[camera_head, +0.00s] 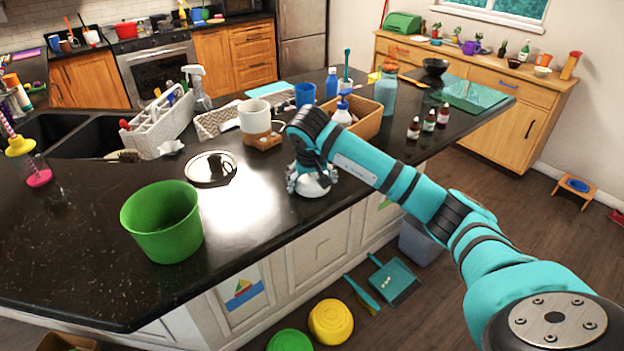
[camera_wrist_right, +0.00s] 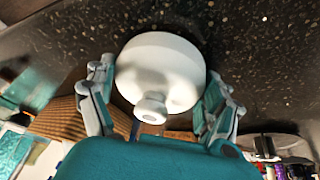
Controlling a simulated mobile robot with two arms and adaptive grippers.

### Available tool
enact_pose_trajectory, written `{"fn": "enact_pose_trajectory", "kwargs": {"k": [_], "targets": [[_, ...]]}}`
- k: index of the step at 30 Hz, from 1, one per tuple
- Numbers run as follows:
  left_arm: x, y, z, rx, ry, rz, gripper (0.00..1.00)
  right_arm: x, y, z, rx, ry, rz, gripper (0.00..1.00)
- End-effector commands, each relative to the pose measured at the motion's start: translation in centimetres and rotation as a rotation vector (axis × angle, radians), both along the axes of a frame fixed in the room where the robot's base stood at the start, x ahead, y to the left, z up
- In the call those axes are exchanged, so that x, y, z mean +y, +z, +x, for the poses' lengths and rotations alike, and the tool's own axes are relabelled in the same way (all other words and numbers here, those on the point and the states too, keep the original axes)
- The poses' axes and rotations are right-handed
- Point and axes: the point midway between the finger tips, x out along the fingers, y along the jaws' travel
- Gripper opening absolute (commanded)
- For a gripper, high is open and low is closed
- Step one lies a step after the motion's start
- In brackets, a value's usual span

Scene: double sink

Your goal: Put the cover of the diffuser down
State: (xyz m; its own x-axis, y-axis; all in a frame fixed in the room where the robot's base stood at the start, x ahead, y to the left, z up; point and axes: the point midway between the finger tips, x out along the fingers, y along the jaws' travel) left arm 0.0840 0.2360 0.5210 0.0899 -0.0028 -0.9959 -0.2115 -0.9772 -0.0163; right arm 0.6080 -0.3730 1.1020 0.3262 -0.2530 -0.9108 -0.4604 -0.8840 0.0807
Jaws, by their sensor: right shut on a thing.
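The white, rounded diffuser cover (camera_head: 315,186) with a short spout is between the fingers of my right gripper (camera_head: 312,178), by the counter's front edge. The right wrist view shows the cover (camera_wrist_right: 160,65) large, spout toward the camera, a finger on each side. I cannot tell whether it touches the counter. What looks like the diffuser body (camera_head: 256,120), a white cylinder on a wooden base, stands behind and left of the gripper. My left gripper is not in view.
A round shiny lid (camera_head: 210,168) and a green bucket (camera_head: 163,222) are on the black counter to the left. A wooden tray (camera_head: 367,124) with bottles is behind my arm. Small bottles (camera_head: 429,119) stand to the right. Dark counter (camera_head: 255,205) is clear between bucket and gripper.

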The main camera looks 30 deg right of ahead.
Motion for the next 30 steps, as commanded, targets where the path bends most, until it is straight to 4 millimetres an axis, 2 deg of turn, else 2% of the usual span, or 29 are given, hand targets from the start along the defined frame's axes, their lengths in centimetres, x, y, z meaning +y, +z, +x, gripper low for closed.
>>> {"fn": "enact_pose_trajectory", "kwargs": {"k": [1,4,13,16,18,20,30], "targets": [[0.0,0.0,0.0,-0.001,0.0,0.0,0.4,0.1,-0.2,-0.1,0.007,0.001,0.0,0.87],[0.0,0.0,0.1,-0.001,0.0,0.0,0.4,0.1,-0.2,-0.1,0.008,0.002,0.0,1.0],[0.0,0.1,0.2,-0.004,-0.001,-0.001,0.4,0.1,-0.1,-0.1,0.007,0.003,0.001,1.0],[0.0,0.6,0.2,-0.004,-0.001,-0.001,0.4,0.2,0.5,-0.1,0.006,0.002,0.002,1.0],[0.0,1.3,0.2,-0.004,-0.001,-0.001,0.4,0.2,1.5,-0.1,0.005,0.004,0.004,1.0],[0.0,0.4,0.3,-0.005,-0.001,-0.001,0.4,0.4,1.9,-0.3,0.001,0.004,0.001,1.0],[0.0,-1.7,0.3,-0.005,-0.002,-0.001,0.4,2.2,8.7,-2.7,-0.001,0.003,-0.001,1.0]]}}
